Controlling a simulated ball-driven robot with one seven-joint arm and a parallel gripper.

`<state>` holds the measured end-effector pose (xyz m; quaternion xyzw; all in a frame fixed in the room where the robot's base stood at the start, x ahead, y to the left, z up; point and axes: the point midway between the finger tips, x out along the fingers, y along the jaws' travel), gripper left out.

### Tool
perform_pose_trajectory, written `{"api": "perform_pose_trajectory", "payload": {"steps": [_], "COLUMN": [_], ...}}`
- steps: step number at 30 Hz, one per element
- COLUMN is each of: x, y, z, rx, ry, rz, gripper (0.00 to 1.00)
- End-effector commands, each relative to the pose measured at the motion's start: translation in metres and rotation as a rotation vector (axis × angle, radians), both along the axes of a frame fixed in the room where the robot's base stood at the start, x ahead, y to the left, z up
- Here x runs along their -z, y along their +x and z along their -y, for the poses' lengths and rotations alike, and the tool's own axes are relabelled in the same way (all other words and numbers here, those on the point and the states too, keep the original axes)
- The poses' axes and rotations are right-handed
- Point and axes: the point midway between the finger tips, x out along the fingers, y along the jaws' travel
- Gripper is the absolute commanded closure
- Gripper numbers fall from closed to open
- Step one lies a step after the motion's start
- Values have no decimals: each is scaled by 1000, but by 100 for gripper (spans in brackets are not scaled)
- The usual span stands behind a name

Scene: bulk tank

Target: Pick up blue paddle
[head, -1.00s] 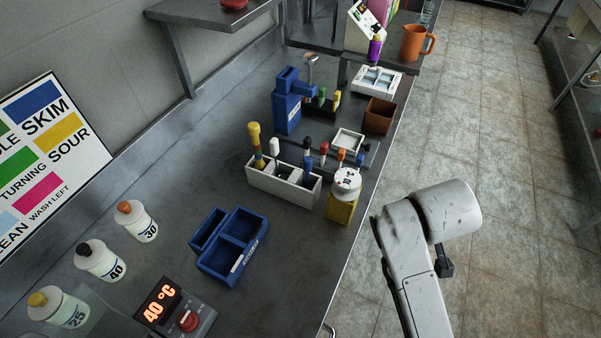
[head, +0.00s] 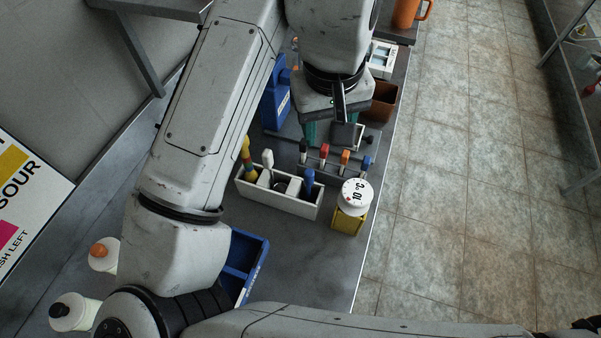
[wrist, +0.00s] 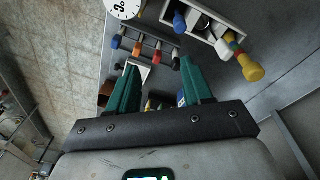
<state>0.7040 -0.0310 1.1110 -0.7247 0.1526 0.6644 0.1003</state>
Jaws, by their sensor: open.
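The blue paddle (head: 308,180) stands upright in the right part of a white divided box (head: 284,203) in the head view, its blue handle sticking up. A white paddle (head: 267,160) and a yellow paddle (head: 247,155) stand in the same box. In the wrist view the blue handle (wrist: 179,22) shows at the top, beyond the fingertips. My gripper (head: 334,132) is open, its teal fingers pointing down behind the rack of small handles, apart from the paddle. The open fingers also show in the wrist view (wrist: 160,82) with nothing held.
A rack with black, red, orange and blue handles (head: 344,157) stands between my gripper and the box. A yellow container with a dial lid (head: 354,198) is right of the box. A blue tray (head: 247,258) is partly hidden by my arm. A brown box (head: 381,103) stands behind.

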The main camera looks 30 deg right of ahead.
Motion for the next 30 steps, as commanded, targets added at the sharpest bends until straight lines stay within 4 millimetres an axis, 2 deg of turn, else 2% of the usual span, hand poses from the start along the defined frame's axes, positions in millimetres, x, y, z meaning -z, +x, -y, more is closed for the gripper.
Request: {"api": "perform_pose_trajectory", "payload": {"steps": [1,6,15,23,30], "x": [0,2,43,62,96], "y": [-3,-11,-12,-11,-9], "z": [-13,-31,-33,-32,-31], "rx": [-17,-44,-48,-48,-47], "ry": [35,84,86,86,86], "rz": [-22,-71,-78,-75,-75], "gripper": [50,50,50,50,50]}}
